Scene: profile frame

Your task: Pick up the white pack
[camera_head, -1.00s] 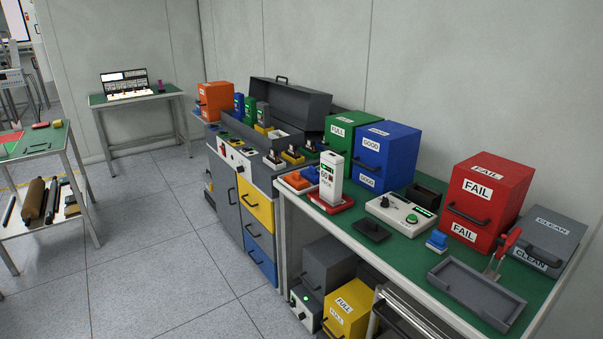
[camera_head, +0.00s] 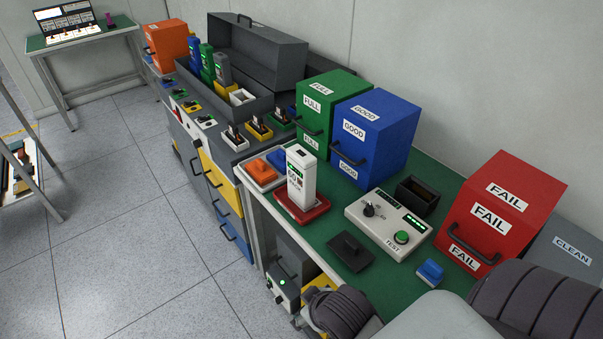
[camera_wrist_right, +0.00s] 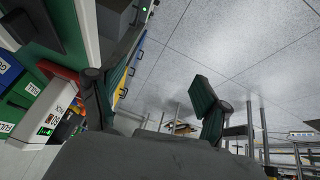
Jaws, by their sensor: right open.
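The white pack (camera_head: 301,180) stands upright on a red base (camera_head: 303,209) on the green-topped bench, with a small dark display on its front. In the right wrist view, tilted sideways, the white pack (camera_wrist_right: 42,118) and part of its red base show at the left. My right gripper (camera_wrist_right: 157,98) is open with nothing between its fingers. The pack lies outside the jaws, beyond the left-hand finger, which partly hides that area. In the head view, parts of my arm cover the lower right. My left gripper is not in view.
A small blue block (camera_head: 430,271) lies near my arm.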

